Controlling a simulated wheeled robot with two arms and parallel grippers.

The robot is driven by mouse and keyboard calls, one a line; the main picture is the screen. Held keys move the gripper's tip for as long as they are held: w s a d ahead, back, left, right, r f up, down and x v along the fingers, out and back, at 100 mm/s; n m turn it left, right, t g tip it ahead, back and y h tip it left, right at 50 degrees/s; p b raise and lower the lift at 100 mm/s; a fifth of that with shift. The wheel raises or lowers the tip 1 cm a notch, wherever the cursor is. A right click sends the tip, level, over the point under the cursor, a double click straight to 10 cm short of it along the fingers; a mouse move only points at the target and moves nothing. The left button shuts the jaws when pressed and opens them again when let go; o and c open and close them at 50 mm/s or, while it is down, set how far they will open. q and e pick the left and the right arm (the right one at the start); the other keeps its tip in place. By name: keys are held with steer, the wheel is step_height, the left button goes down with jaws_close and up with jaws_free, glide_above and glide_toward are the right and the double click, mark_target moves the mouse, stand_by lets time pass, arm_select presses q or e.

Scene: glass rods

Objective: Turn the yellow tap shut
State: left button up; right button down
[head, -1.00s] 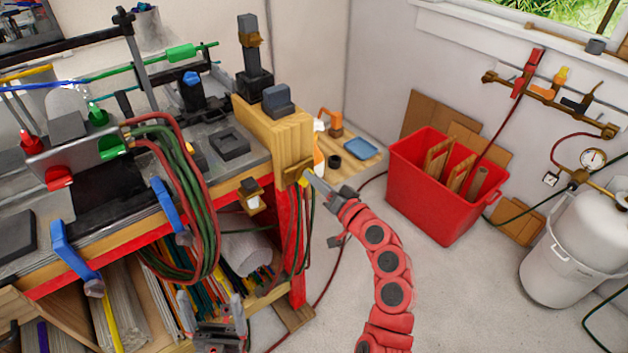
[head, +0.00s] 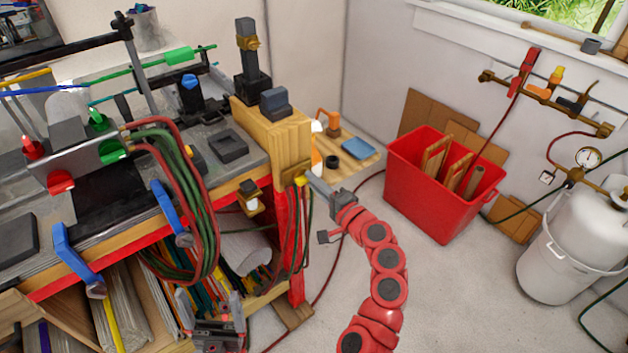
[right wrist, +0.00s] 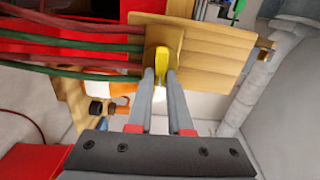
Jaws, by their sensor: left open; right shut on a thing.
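The yellow tap (head: 300,181) is on a brass-coloured plate (head: 288,171) at the end of the wooden bench block. My right gripper (head: 308,183) reaches it from the right and is shut on its handle. In the right wrist view the yellow handle (right wrist: 161,62) stands upright between the tips of the right gripper (right wrist: 160,75). The fingers partly hide the tap, and its body is hard to make out. My left gripper (head: 210,308) is open and empty, low in front of the bench shelf.
Red and green hoses (head: 180,200) hang at the bench front; in the right wrist view, hoses (right wrist: 70,50) run close beside the tap. A red bin (head: 432,210) and a white gas cylinder (head: 575,225) stand to the right. The floor between is mostly clear.

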steer(key=shift+f+m, duration=0.1)
steer(key=shift+m, duration=0.2)
stand_by(0.4)
steer(key=c, duration=0.8)
jaws_free()
steer(key=shift+c, duration=0.2)
steer(key=b+v, duration=0.3)
steer(key=v, duration=1.4)
steer(key=shift+s+d, duration=0.15)
